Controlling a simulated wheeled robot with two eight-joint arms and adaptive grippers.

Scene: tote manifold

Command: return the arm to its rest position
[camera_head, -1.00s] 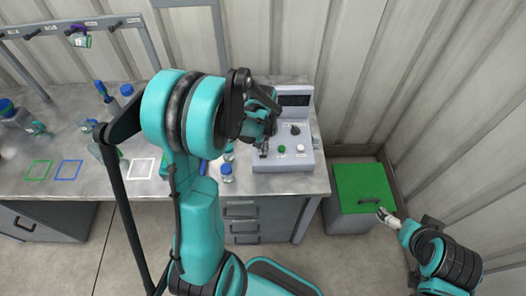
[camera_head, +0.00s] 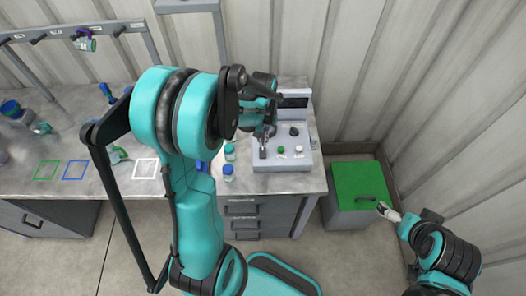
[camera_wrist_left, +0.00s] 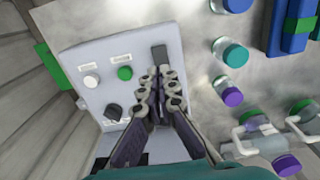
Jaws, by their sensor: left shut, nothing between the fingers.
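My left arm crosses the middle of the head view and ends over the grey control box (camera_head: 285,181) on the bench. My left gripper (camera_head: 264,141) is shut and empty above that box. In the left wrist view the left gripper (camera_wrist_left: 163,72) has its fingertips together beside the dark slot of the box (camera_wrist_left: 75,40). I cannot tell whether the fingertips touch it. My right arm is at the lower right, and its right gripper (camera_head: 384,208) is small, in front of the green-lidded bin. Its jaws are too small to read.
Green, blue and white squares (camera_head: 146,168) mark the bench (camera_head: 110,185). A rack (camera_head: 75,34) stands behind. A green-lidded bin (camera_head: 345,218) is right of the bench. The floor in front is clear.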

